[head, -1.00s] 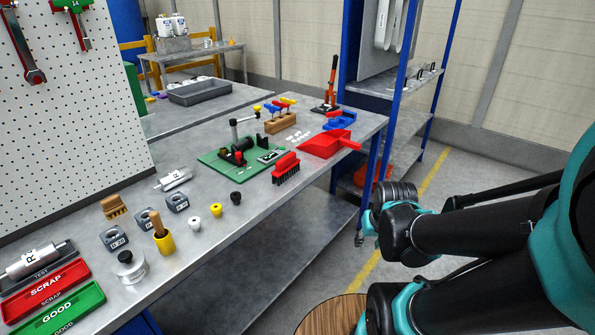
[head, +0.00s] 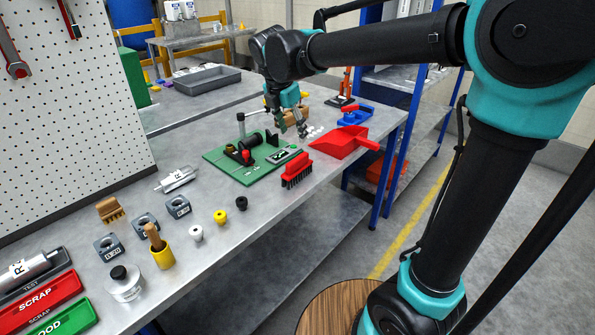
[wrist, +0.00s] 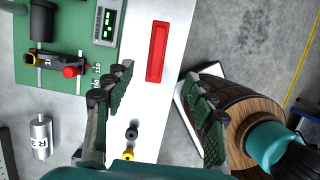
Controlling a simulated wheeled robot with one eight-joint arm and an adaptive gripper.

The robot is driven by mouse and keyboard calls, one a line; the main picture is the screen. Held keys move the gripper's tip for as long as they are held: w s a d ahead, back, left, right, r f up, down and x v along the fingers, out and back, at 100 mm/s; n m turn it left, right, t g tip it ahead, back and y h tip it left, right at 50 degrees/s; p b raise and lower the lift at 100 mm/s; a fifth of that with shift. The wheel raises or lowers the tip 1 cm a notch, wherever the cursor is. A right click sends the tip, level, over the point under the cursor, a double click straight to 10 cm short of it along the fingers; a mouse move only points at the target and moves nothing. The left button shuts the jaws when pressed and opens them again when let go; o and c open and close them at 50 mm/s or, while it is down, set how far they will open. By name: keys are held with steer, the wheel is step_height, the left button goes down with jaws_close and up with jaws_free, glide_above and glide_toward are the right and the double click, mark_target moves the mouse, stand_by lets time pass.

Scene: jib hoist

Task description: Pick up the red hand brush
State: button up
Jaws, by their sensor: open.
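The red hand brush (head: 297,169) lies on the grey bench near its front edge, red back up and black bristles down. It stands just right of the green board. In the wrist view the brush (wrist: 157,52) shows as a red bar below the level of my fingers, just past the gap between the fingertips. My gripper (head: 293,129) is open and empty, pointing down above the bench. In the head view it appears above the brush, apart from it. In the wrist view the two fingers of my gripper (wrist: 158,78) are spread wide.
A green board (head: 228,164) with a black fixture stands left of the brush. A red dustpan (head: 340,143) lies to its right. Black (head: 241,203) and yellow (head: 220,216) knobs stand nearer on the bench. The bench drops off at its front edge beside the brush.

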mark_target(299, 168)
steer(key=shift+n, duration=0.3)
steer(key=x, duration=1.1)
steer(key=shift+a, duration=0.4)
steer(key=shift+x, duration=3)
steer(key=shift+s, duration=0.15)
steer(key=c, duration=1.2)
steer(key=shift+c, duration=0.2)
steer(key=shift+r, duration=0.1)
